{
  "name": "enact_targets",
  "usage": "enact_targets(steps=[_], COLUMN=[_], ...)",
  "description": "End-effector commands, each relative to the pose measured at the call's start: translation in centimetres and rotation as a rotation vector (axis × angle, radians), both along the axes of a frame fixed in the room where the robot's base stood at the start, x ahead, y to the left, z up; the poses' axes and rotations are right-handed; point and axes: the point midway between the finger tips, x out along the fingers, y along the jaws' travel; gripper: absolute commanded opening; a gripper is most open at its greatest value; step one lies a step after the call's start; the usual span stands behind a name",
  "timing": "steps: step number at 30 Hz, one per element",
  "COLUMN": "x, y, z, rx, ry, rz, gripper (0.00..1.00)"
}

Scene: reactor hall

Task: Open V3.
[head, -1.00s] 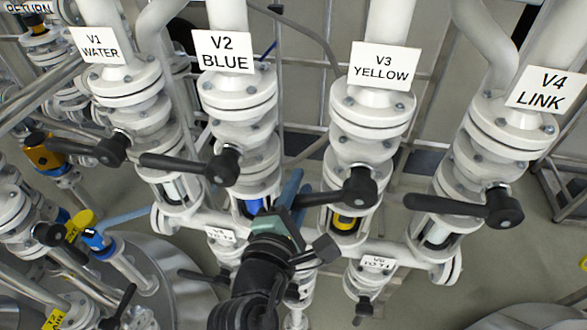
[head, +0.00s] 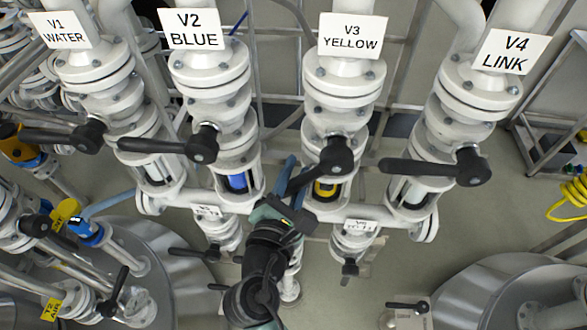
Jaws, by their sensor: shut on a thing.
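Valve V3 stands right of centre in the head view under a white sign (head: 353,35) reading V3 YELLOW. Its black lever (head: 318,169) runs from the hub down and to the left, at a slant. A yellow band shows in the sight glass (head: 326,189) below the valve. My gripper (head: 290,184), with blue fingers, is shut on the outer part of the V3 lever. The lever's tip is partly hidden by the fingers.
V2's lever (head: 153,146) and V4's lever (head: 418,167) point left on either side. V1's lever (head: 52,138) points left too. A crossing pipe with lower valves (head: 355,240) lies below. Tank tops (head: 500,290) stand lower right.

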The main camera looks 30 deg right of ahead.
Motion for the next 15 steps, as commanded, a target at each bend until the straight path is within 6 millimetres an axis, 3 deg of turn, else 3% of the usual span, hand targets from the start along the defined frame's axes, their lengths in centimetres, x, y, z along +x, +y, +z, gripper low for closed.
enact_targets(steps=[5, 6, 10, 15], x=[-0.07, -0.05, 0.00, 0.04], y=[0.02, 0.03, 0.05, 0.07], z=[-0.40, -0.37, -0.21, -0.06], rx=[0.009, 0.008, 0.007, 0.005], ry=[0.004, 0.003, 0.001, -0.002], rz=[-0.001, 0.000, 0.000, 0.001], gripper=[0.00, 0.36, 0.58, 0.58])
